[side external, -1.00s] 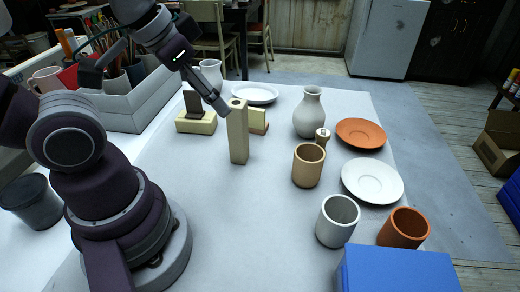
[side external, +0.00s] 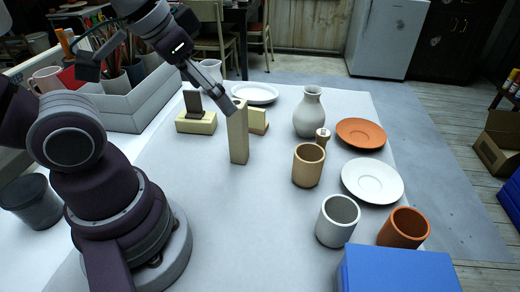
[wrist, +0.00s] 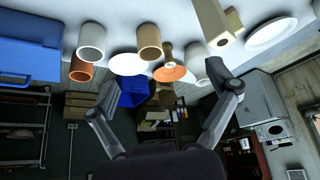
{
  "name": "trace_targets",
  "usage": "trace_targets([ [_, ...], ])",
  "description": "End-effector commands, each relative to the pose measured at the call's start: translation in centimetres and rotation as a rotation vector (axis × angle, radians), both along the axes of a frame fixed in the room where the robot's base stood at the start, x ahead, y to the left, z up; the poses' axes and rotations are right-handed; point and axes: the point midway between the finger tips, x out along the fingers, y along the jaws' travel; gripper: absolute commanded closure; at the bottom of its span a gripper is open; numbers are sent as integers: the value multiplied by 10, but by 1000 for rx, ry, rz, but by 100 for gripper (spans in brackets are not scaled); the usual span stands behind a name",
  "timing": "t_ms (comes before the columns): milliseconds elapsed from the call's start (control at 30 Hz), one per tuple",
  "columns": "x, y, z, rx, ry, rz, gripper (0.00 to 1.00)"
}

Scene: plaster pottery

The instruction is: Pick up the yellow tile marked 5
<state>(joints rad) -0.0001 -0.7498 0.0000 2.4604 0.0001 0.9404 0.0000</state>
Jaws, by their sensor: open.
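I cannot make out a tile with a 5 in either view. A pale yellow block (side external: 196,124) with a dark upright piece in it stands at the back left of the table. A second pale yellow block (side external: 259,115) is partly hidden behind a tall tan post (side external: 238,142); it shows beside the post in the wrist view (wrist: 235,19). My gripper (side external: 229,107) is by the top of the post, its fingertips overlapping the post top in the side view; whether they touch it I cannot tell. In the wrist view my gripper (wrist: 166,88) has its fingers spread, with nothing between them.
A pale vase (side external: 309,114), a small stamp-like piece (side external: 323,137), a tan cup (side external: 308,167), an orange saucer (side external: 361,132) and a white saucer (side external: 372,181) stand at right. A grey cup (side external: 337,222), an orange cup (side external: 404,229) and a blue box (side external: 395,272) are nearer. The front middle is clear.

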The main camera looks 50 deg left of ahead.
Motion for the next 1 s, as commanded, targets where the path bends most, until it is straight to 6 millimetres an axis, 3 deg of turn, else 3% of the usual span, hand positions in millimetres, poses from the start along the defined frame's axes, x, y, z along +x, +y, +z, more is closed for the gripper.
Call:
trace_targets([
  [167, 5, 0, 49, 11, -3, -44, 13],
  [400, 67, 28, 70, 301, -29, -742, 13],
  [700, 120, 88, 65, 784, 66, -1510, 13],
  [1000, 142, 128, 45, 1067, 312, -2195, 13],
])
